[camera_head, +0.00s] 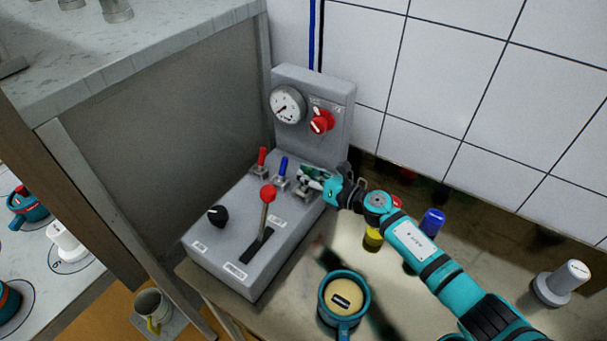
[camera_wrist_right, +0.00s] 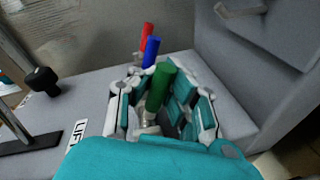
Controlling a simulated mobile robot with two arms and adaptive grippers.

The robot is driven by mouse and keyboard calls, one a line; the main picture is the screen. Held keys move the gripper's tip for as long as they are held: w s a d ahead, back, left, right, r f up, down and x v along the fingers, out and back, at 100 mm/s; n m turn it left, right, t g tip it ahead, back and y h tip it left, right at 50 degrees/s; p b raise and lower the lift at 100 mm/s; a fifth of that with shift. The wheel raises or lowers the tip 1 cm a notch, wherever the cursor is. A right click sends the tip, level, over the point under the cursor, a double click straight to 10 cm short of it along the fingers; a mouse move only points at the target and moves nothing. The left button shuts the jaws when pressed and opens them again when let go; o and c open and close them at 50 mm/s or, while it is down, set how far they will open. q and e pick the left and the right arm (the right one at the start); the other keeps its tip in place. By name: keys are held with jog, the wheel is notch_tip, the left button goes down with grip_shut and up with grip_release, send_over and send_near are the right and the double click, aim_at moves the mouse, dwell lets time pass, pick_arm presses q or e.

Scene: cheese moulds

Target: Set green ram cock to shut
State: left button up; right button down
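The green ram cock (camera_wrist_right: 160,88) stands up from the grey press console (camera_head: 222,262), its handle leaning slightly right in the right wrist view. It is the nearest of a row with a blue cock (camera_wrist_right: 151,51) and a red cock (camera_wrist_right: 147,33), both with handles up. My right gripper (camera_wrist_right: 163,98) is around the green handle, one finger on each side. The fingers are apart, with a gap visible on the left of the handle. In the head view my right gripper (camera_head: 314,179) covers most of the green cock. My left gripper is not in view.
The console also carries a red-knobbed lever (camera_head: 268,194), a black knob (camera_head: 217,214), a gauge (camera_head: 287,105) and a red dial (camera_head: 321,121). A teal mould (camera_head: 329,314) stands in front right. A grey partition is at the left, a tiled wall behind.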

jog(key=shift+s+d+f, duration=0.15)
jog(key=shift+d+f, duration=0.05)
jog(key=shift+f, duration=0.3)
jog(key=c, duration=1.8)
grip_release()
jog(key=shift+d+r, duration=0.1)
jog(key=o, duration=0.4)
jog(key=shift+s+d+r, duration=0.2)
jog(key=shift+d+r, duration=0.05)
jog(key=shift+o, duration=0.8)
jog(key=shift+r, duration=0.1)
jog(key=shift+w+a, duration=0.15)
jog(key=shift+a, duration=0.05)
jog(key=v, duration=1.2)
